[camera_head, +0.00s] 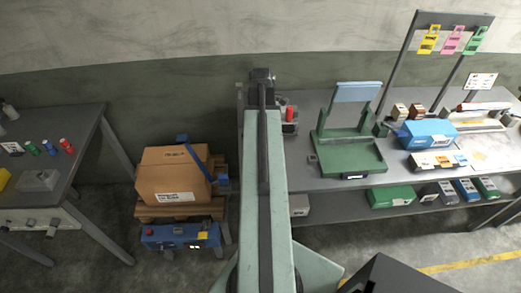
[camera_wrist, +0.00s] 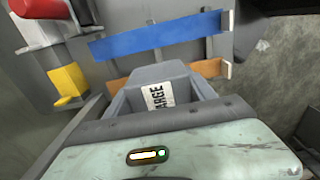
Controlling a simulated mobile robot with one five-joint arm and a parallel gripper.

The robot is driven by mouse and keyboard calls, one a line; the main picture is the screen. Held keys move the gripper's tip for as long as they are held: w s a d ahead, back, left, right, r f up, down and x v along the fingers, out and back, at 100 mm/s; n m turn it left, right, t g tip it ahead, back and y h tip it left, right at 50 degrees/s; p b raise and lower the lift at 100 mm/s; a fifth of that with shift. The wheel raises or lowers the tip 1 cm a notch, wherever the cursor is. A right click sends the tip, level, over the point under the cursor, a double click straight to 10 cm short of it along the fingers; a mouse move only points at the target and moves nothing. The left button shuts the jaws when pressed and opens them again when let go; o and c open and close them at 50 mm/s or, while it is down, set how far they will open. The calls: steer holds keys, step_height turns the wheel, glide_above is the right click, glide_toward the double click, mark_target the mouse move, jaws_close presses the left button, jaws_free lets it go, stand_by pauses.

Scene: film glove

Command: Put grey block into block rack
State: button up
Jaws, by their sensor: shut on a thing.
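In the head view my arm reaches to the bench's left end and hides the block and most of what is there.
A red cylinder (camera_wrist: 38,8) and a yellow piece (camera_wrist: 69,83) are at the left of the wrist view. The head view shows a green stand (camera_head: 348,150) and a blue case (camera_head: 425,133) on the right bench. A cardboard box (camera_head: 172,174) stands left of my arm.

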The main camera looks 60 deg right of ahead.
step_height(320, 180, down, 8)
steer(key=b, duration=0.6)
steer(key=shift+d+f+b, duration=0.15)
steer(key=shift+b, duration=0.15)
steer(key=shift+s+r, duration=0.1)
steer(key=shift+r, duration=0.15)
steer(key=shift+f, duration=0.2)
steer(key=o, duration=1.5)
steer(key=shift+r, duration=0.15)
step_height(320, 180, up, 12)
steer(key=p, duration=1.2)
steer(key=shift+r+p, duration=0.15)
steer(key=shift+p, duration=0.2)
